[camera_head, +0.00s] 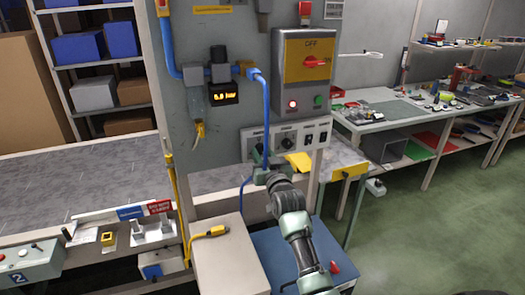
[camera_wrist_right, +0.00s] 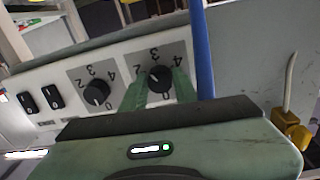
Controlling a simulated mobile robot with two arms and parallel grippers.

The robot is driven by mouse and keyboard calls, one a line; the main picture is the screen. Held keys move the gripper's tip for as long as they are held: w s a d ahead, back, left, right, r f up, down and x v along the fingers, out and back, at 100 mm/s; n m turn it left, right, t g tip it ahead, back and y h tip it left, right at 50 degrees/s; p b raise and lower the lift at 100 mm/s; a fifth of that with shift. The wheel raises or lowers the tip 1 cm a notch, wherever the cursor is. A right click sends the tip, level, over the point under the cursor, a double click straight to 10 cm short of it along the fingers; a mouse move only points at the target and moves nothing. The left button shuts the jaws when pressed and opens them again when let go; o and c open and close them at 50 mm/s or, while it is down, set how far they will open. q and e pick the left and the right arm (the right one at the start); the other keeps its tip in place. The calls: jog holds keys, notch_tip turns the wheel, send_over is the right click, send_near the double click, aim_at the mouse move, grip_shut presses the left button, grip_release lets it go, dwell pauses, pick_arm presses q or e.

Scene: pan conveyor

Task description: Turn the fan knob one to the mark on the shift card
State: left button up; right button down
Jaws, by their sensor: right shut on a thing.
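The control panel (camera_head: 312,149) has two black dial knobs and two rocker switches. In the right wrist view, my right gripper (camera_wrist_right: 158,86) is shut on the black knob (camera_wrist_right: 158,78) at the panel's left end in the head view, with one green finger on each side. Numbers ring this knob; its light mark seems to point between 2 and 3, but it is small. In the head view my right gripper (camera_head: 262,163) covers this knob. The second knob (camera_head: 287,141) stands free beside it. I cannot tell which paper is the shift card. My left gripper is not in view.
A blue hose (camera_head: 266,105) runs down close to the gripper. A grey box with a red switch (camera_head: 317,62) hangs above the panel. A yellow piece (camera_head: 299,162) sits just below the panel. A beige cabinet (camera_head: 228,262) stands below left.

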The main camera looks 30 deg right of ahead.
jog(key=m+p, duration=0.1)
jog(key=m, duration=0.2)
jog(key=shift+a+m, duration=0.1)
jog(key=shift+m, duration=0.2)
jog(key=shift+f+m+p, duration=0.1)
jog(key=shift+m+p, duration=0.65)
jog(key=shift+m, duration=0.35)
jog(key=shift+f, duration=0.1)
jog(key=shift+g, duration=0.3)
jog(key=c, duration=1.1)
grip_release()
jog(key=shift+o, duration=0.2)
jog(key=shift+s, duration=0.1)
jog(key=b+v, duration=0.1)
jog(key=v, duration=0.6)
jog(key=shift+s+b, duration=0.25)
jog(key=shift+b, duration=0.05)
jog(key=shift+a, duration=0.15)
